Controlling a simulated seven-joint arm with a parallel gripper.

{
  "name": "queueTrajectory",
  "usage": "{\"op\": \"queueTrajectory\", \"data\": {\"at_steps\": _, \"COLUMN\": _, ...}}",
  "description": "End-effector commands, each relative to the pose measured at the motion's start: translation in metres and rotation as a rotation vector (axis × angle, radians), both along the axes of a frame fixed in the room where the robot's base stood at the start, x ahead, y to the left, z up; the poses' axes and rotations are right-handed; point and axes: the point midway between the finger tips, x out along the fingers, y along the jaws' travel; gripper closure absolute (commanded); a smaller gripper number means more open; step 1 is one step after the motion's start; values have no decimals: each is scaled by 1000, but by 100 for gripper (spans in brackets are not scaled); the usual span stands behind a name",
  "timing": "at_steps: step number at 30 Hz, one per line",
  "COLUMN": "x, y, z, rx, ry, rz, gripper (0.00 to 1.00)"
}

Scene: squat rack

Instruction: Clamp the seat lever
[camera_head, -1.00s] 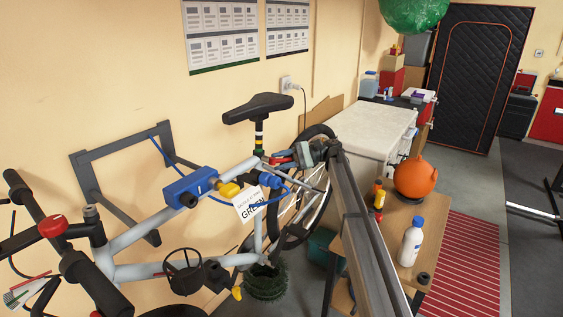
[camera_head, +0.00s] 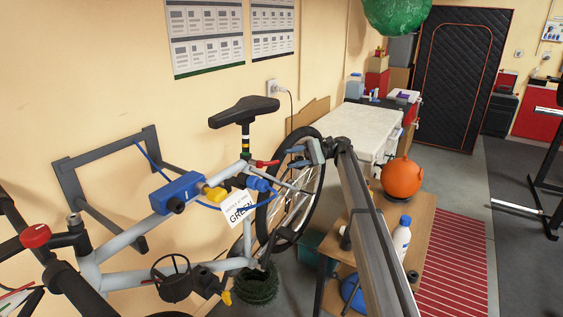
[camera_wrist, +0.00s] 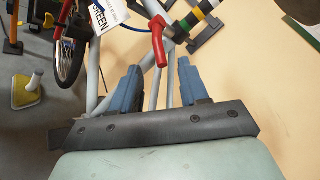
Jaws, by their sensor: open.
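The seat lever (camera_head: 266,163) is red and sticks out to the right of the seat clamp, below the black saddle (camera_head: 243,111) and its banded post (camera_head: 245,142). My gripper (camera_head: 290,157) is to the right of the lever, with its two blue fingers apart. In the wrist view the lever (camera_wrist: 158,42) hangs from the post, its rounded tip lying in line with the gap between the open fingers (camera_wrist: 158,70). The tip is at about the fingertips' level in the picture, and nothing is gripped. I cannot tell whether its tip is inside the gap in depth.
The grey bike frame (camera_head: 124,240) carries a blue clamp block (camera_head: 176,192) and a white "GREEN" tag (camera_head: 238,207). A wooden table (camera_head: 425,215) with an orange ball (camera_head: 401,178) and white bottle (camera_head: 401,240) stands right, close to my arm. The wall is behind the bike.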

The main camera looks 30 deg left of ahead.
Motion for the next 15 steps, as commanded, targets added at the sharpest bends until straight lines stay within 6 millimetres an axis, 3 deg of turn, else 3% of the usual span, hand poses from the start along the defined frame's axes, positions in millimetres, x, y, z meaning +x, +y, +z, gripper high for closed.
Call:
{"op": "queueTrajectory", "data": {"at_steps": 6, "x": 17, "y": -11, "z": 1, "rx": 0, "ry": 0, "rz": -4, "gripper": 56}}
{"op": "queueTrajectory", "data": {"at_steps": 15, "x": 19, "y": -14, "z": 1, "rx": 0, "ry": 0, "rz": -5, "gripper": 56}}
